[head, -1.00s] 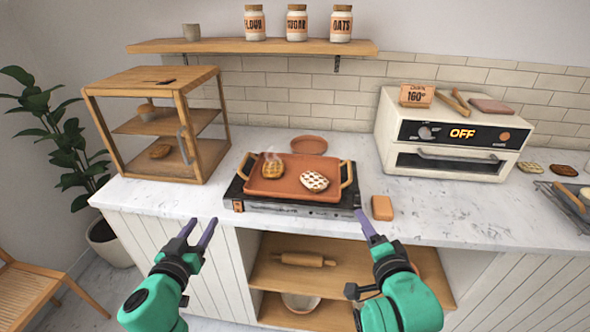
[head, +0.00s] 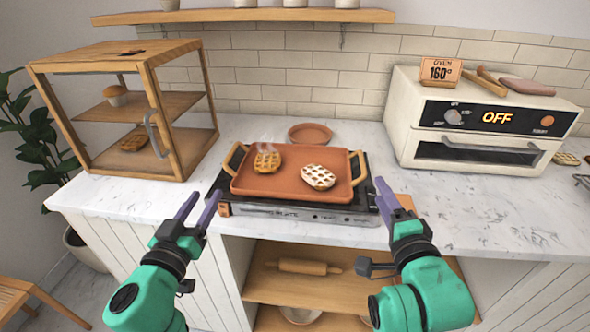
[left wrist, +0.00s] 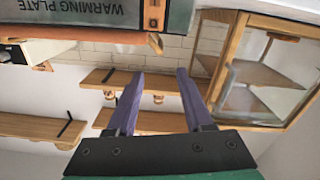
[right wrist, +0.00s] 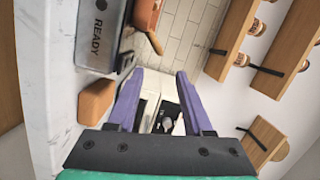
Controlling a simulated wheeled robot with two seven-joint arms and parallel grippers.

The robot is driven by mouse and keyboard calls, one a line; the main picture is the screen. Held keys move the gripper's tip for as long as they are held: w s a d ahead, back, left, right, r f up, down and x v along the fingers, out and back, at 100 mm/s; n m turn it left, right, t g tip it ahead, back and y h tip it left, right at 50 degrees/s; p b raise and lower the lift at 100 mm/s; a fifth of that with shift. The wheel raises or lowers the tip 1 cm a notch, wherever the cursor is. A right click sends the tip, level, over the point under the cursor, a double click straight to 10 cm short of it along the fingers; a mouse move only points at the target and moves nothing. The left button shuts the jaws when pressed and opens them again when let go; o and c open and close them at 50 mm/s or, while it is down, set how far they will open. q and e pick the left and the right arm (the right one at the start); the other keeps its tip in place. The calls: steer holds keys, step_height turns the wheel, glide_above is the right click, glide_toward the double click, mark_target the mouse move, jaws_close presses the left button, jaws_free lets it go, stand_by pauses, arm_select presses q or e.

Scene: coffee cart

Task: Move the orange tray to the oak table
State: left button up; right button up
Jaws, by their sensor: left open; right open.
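The orange tray (head: 290,185) sits on the warming plate (head: 300,212) on the marble counter, with a wooden handle at each end. It carries a steaming waffle (head: 267,160) and a pale lattice-topped pastry (head: 318,177). My left gripper (head: 200,198) is open and empty, in front of the tray's left end, at about the counter's front edge. My right gripper (head: 390,190) is open and empty, just right of and in front of the tray's right end. Both are apart from the handles. The tray's edge also shows in the right wrist view (right wrist: 147,14).
A wooden display case (head: 135,110) stands left and a white oven (head: 480,120) right. A terracotta plate (head: 310,133) lies behind the tray. An orange block (right wrist: 97,101) is near my right gripper.

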mark_target(227, 158)
arm_select(q)
steer(key=w, duration=0.4)
steer(key=w+d, duration=0.1)
steer(key=w, duration=0.4)
steer(key=w+d, duration=0.1)
steer(key=w, duration=0.4)
steer(key=shift+w+f, duration=0.1)
steer(key=shift+w, duration=0.15)
arm_select(e)
steer(key=w, duration=0.9)
steer(key=w+f, duration=0.1)
steer(key=w, duration=0.4)
steer(key=shift+w+a, duration=0.3)
steer(key=shift+a, duration=0.05)
steer(key=shift+r, duration=0.1)
arm_select(q)
steer(key=shift+s, duration=0.1)
arm_select(e)
steer(key=shift+s, duration=0.1)
arm_select(q)
jaws_close()
arm_select(e)
jaws_close()
